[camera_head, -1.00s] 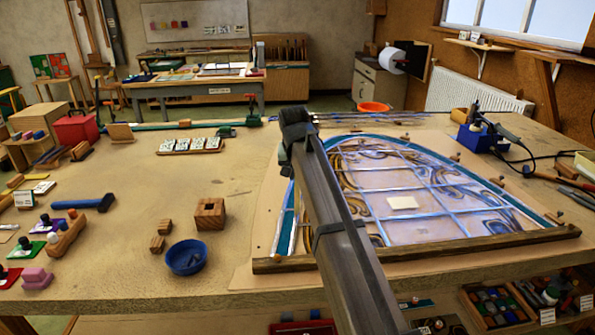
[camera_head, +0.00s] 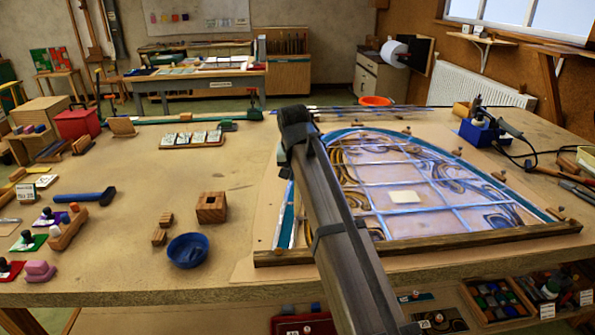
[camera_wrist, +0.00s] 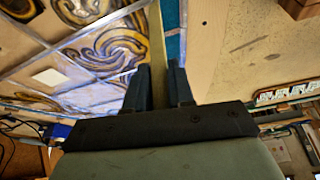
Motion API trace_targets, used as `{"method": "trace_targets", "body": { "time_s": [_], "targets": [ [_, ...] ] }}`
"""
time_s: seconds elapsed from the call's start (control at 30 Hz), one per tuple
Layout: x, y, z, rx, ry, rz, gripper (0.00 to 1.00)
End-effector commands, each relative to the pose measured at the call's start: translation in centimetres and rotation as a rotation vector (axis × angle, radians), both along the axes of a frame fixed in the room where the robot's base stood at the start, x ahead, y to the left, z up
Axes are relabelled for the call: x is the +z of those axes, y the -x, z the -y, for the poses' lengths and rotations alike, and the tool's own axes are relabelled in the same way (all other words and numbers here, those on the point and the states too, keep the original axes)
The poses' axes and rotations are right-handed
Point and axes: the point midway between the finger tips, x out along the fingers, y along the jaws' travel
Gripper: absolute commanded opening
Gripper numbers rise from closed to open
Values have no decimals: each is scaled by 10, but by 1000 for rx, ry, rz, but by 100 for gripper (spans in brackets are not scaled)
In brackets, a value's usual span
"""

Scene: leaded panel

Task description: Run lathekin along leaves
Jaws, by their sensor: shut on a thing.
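The leaded panel (camera_head: 410,215) lies on the bench at the right, with an arched teal border, brown swirl pieces and pale, bluish lead lines. A small cream block (camera_head: 404,197) lies near its middle; it also shows in the wrist view (camera_wrist: 50,77). In the wrist view my gripper (camera_wrist: 160,70) is shut on a tan wooden strip, the lathekin (camera_wrist: 156,35). It lies over the panel's edge, beside the teal border (camera_wrist: 171,20). Its working tip and any contact with the leaves cannot be made out. In the head view my arm hides the gripper and lathekin.
A wooden batten (camera_head: 420,244) runs along the panel's near edge, and small wooden blocks edge the arch. A blue bowl (camera_head: 187,251), a wooden block with a hole (camera_head: 211,207) and a blue-handled hammer (camera_head: 85,197) lie left. A soldering stand (camera_head: 480,132) stands right.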

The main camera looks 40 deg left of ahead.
Motion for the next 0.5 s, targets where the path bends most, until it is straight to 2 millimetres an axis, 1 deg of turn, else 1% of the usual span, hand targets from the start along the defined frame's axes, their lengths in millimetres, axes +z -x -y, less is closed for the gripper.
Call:
{"method": "trace_targets", "body": {
  "time_s": [0.03, 0.33, 0.5],
  "targets": [
    [-1, 3, 3, 0, 1, -1, 0],
    [0, 9, 6, 0, 0, 0, 0],
    [-1, 16, 12, 0, 0, 0, 0]
  ]
}}
